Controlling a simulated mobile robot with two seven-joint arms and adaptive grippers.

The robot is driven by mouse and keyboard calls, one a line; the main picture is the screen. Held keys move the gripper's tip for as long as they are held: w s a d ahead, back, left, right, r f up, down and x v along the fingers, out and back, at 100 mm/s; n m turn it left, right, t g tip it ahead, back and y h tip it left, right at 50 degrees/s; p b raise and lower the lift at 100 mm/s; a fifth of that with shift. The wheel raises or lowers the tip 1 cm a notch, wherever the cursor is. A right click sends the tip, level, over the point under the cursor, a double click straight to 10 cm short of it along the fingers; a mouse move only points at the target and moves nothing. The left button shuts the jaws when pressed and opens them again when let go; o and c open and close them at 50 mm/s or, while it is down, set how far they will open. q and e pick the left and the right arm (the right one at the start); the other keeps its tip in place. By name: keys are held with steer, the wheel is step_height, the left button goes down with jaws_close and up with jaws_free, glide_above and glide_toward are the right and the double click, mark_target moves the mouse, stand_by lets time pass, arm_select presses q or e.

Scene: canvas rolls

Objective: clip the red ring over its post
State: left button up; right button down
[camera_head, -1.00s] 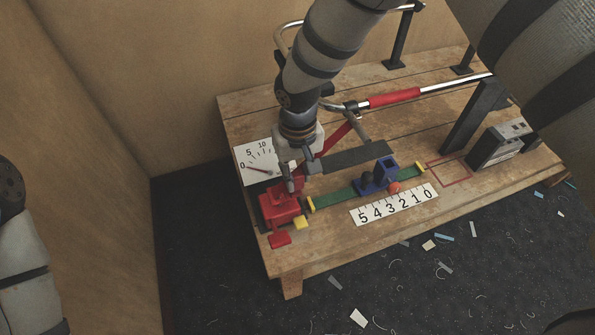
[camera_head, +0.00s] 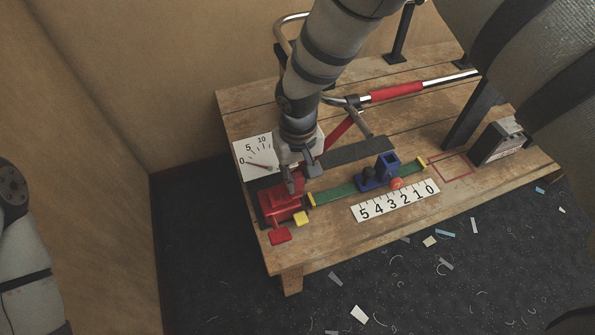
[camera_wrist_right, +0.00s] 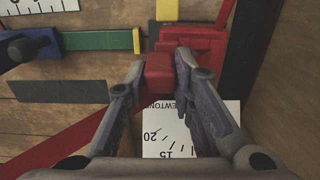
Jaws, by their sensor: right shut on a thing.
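A red fixture (camera_head: 280,205) sits on a dark base at the left front of the wooden table. It also shows at the top of the right wrist view (camera_wrist_right: 195,42). My right gripper (camera_head: 291,186) reaches down onto it from above. In the right wrist view, its fingers are shut on a red block (camera_wrist_right: 159,72) at the near side of the fixture. I cannot make out a separate red ring or its post; the fingers and the fixture may hide them. My left arm shows at the left edge, its gripper out of view.
A number scale (camera_head: 395,201) lies in front. A dial card (camera_head: 252,157) lies behind the fixture. A dark box (camera_head: 499,142) stands at right.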

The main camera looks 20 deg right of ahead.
steer(key=shift+f+b, duration=0.35)
steer(key=shift+f, duration=0.75)
steer(key=c, duration=1.3)
jaws_free()
steer(key=shift+r, duration=0.1)
step_height(320, 180, up, 12)
steer(key=shift+f, duration=0.1)
